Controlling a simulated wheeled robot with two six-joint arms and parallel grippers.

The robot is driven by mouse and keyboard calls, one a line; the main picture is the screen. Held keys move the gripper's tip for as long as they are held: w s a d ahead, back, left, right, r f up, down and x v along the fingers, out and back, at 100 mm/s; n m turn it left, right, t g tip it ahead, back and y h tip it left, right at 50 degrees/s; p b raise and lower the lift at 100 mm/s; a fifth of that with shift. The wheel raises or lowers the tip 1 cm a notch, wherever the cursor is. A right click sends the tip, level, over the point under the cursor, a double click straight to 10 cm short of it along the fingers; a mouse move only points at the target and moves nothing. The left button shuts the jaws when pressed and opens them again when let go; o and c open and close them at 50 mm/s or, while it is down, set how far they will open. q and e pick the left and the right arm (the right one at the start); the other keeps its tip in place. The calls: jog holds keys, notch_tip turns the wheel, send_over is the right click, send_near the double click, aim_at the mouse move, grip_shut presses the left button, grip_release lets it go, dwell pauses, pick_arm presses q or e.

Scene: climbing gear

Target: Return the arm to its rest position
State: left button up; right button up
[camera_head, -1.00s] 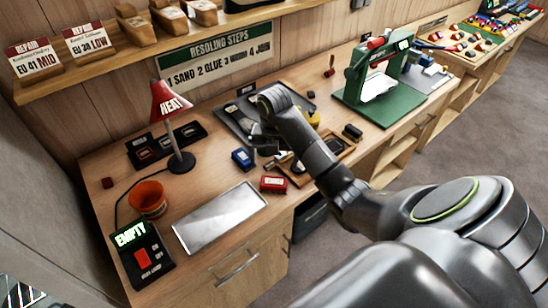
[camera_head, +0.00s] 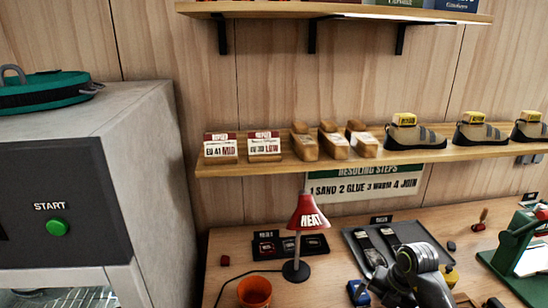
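My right arm shows at the bottom right of the head view, over the workbench (camera_head: 225,240). Its grey wrist covers part of the bench, and the dark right gripper (camera_head: 378,287) points down and left near a blue block (camera_head: 358,292). The fingers are too small and too hidden to show whether they are open or shut, or whether they hold anything. My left arm and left gripper are not in view.
A red HEAT lamp (camera_head: 307,218) and an orange cup (camera_head: 254,291) stand on the bench. A dark tray (camera_head: 357,246) lies behind my wrist. A green machine (camera_head: 515,250) is at right. A grey START cabinet (camera_head: 130,140) stands at left, and a shelf (camera_head: 300,166) hangs above.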

jog(key=w+a+r+n+t+y, duration=0.1)
jog(key=a+r+t+y, duration=0.15)
jog(key=a+y, duration=0.2)
jog(key=a+r+t+y, duration=0.2)
jog(key=a+t+y, duration=0.1)
jog(key=a, duration=0.3)
jog(key=s+d+r+m+t+h, duration=0.1)
jog(key=s+d+r+m+t, duration=0.1)
jog(key=r+m+t, duration=0.4)
jog(key=s+d+r+m+t, duration=0.1)
jog(key=d+r+m+t, duration=0.1)
jog(key=r+m+t, duration=0.4)
jog(key=s+d+f+m+g+h, duration=0.5)
jog(key=s+d+m+h, duration=0.5)
jog(key=d+m+h, duration=0.5)
jog(key=s+a+f+m+g+y, duration=0.2)
jog(key=s+a+f+g, duration=0.25)
jog(key=s+f, duration=0.45)
jog(key=s+a+f+m+g+y, duration=0.25)
jog(key=s+f+g, duration=0.4)
jog(key=s, duration=0.35)
notch_tip(320, 180, down, 30)
jog(key=b, duration=0.5)
jog(key=s+f+g+y+b, duration=0.1)
jog(key=s+f+b, duration=0.3)
jog(key=s+f, duration=1.1)
notch_tip(320, 180, down, 4)
jog(key=shift+s+a+f+n+g, duration=0.15)
jog(key=shift+a+n+g, duration=0.1)
jog(key=shift+n+g, duration=0.25)
